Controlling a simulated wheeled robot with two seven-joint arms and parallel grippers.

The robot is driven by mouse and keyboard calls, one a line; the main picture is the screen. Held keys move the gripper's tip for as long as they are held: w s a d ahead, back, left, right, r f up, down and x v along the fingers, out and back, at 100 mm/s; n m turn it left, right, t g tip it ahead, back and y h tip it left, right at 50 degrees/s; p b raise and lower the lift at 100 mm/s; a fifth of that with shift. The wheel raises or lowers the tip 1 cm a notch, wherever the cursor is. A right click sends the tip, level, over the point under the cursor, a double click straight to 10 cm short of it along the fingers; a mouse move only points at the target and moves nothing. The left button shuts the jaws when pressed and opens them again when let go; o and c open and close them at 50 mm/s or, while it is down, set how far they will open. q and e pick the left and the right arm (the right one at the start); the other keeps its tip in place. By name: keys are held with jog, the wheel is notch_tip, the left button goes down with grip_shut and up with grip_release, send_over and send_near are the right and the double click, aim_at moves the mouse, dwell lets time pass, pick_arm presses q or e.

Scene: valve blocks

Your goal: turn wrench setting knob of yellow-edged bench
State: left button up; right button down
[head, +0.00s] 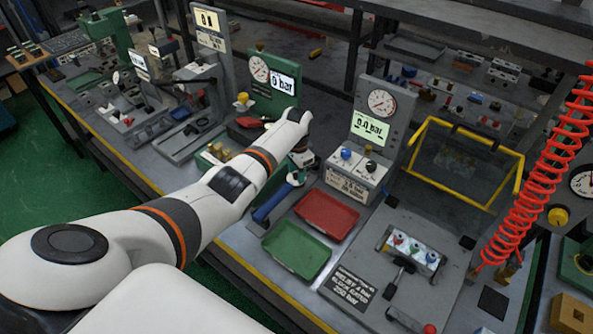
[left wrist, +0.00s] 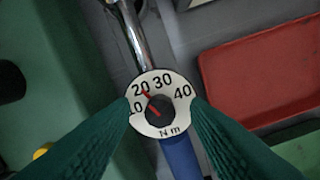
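The wrench lies on the yellow-edged bench (head: 129,168), its blue handle (head: 271,204) towards the front edge and its metal shaft (left wrist: 132,35) running away. Its round white dial (left wrist: 172,84) carries numbers up to 40 and "N m". The dark setting knob (left wrist: 158,104) sits at its centre, with a red pointer towards the upper left, near 20. My left gripper (head: 299,172) is over the dial. In the left wrist view its green fingers (left wrist: 161,106) stand apart on both sides of the dial, overlapping its edges in the picture; gaps show beside the knob. My right gripper is out of view.
A red tray (head: 327,215) and a green tray (head: 296,250) lie right of the wrench. A gauge panel (head: 383,108) reading 0.0 bar and a green gauge unit (head: 273,85) stand behind. A yellow-framed guard (head: 463,160) and a red coiled hose (head: 540,170) are to the right.

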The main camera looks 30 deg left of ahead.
aim_at(297, 175)
pick_arm(q)
notch_tip(297, 175, up, 12)
jog(key=b, duration=0.1)
dwell(0.6)
jog(key=shift+d, duration=0.1)
